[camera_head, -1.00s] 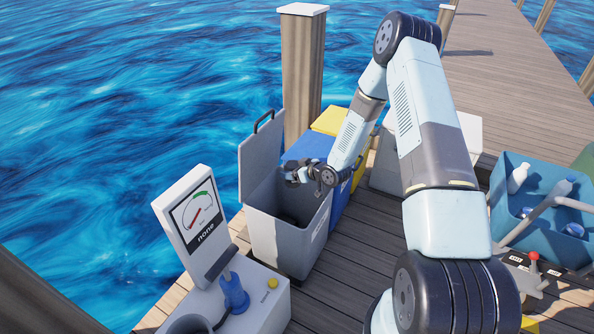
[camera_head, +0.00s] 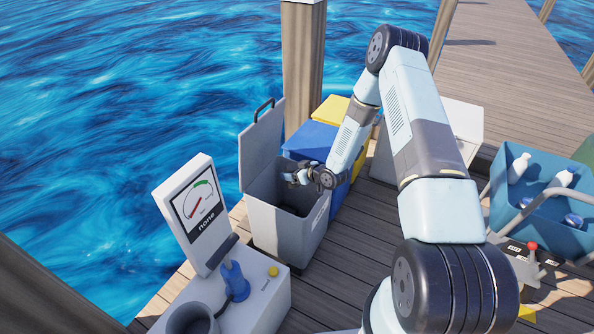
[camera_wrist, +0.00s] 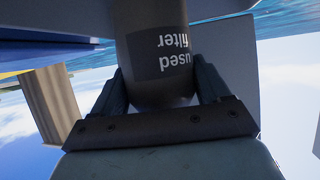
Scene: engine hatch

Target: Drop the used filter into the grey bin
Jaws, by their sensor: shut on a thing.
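The used filter (camera_wrist: 150,25) is a dark grey cylinder with a black label reading "used filter", seen upside down in the wrist view. My gripper (camera_wrist: 158,88) is shut on it, one finger on each side. In the head view my gripper (camera_head: 296,177) is over the opening of the grey bin (camera_head: 283,237), near its back right rim. The filter cannot be made out clearly in the head view. The bin's lid (camera_head: 262,147) stands open at the back left, and its inside looks dark.
A blue bin (camera_head: 312,141) and a yellow bin (camera_head: 333,108) stand behind the grey bin. A gauge stand (camera_head: 198,215) with a blue nozzle (camera_head: 234,281) is at the front left. A blue crate (camera_head: 538,213) with bottles stands at right. Water lies beyond the dock's left edge.

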